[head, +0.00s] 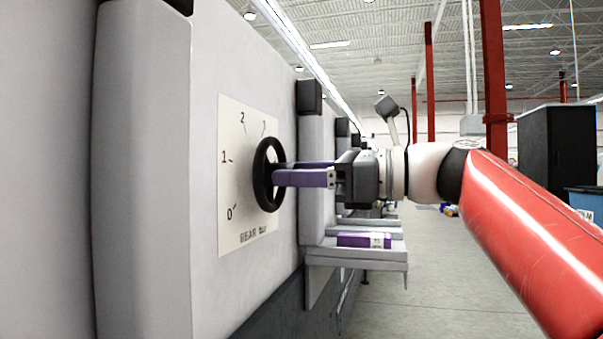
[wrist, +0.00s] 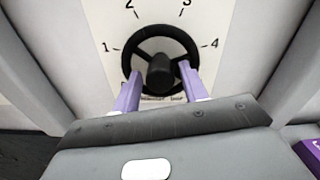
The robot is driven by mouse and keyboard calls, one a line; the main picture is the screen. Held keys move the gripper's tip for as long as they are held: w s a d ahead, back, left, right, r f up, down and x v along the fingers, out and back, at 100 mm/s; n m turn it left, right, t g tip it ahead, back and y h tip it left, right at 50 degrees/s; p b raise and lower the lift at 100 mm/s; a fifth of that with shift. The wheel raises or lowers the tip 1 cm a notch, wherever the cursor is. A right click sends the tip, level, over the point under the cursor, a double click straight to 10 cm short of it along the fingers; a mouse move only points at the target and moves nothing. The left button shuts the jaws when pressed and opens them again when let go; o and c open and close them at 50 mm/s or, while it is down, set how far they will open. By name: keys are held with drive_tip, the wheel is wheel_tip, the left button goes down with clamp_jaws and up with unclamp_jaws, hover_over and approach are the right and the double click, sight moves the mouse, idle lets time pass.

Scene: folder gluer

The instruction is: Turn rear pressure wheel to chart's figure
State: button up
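The rear pressure wheel (head: 268,174) is a black handwheel with a dark hub, standing out from a white dial plate (head: 236,130) on the grey machine wall. In the head view the plate shows 0, 1 and 2 and part of the word REAR. In the wrist view the wheel (wrist: 160,32) has 1, 2, 3 and 4 around it. My gripper (head: 287,172) faces the wheel with purple fingers. In the wrist view its fingers (wrist: 159,84) are spread wide, either side of the hub over the lower rim; contact cannot be told. No pointer or chart can be made out.
A grey shelf (head: 355,258) juts out beyond the dial with a purple box (head: 363,240) on it. Raised grey wall panels (head: 144,170) flank the dial. The floor (head: 440,285) to the right is open. A black cabinet (head: 557,145) and blue bin (head: 586,202) stand at right.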

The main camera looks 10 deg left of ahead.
drive_tip(key=c, duration=0.7)
drive_tip(key=m+b, duration=0.3)
drive_tip(key=m, duration=0.7)
drive_tip(key=m+b, duration=0.3)
drive_tip(key=m, duration=0.8)
drive_tip(key=m+b, duration=0.2)
drive_tip(key=m, duration=0.9)
drive_tip(key=shift+f+b, duration=0.35)
drive_tip(key=shift+b, duration=0.05)
drive_tip(key=shift+w, duration=0.1)
idle(0.4)
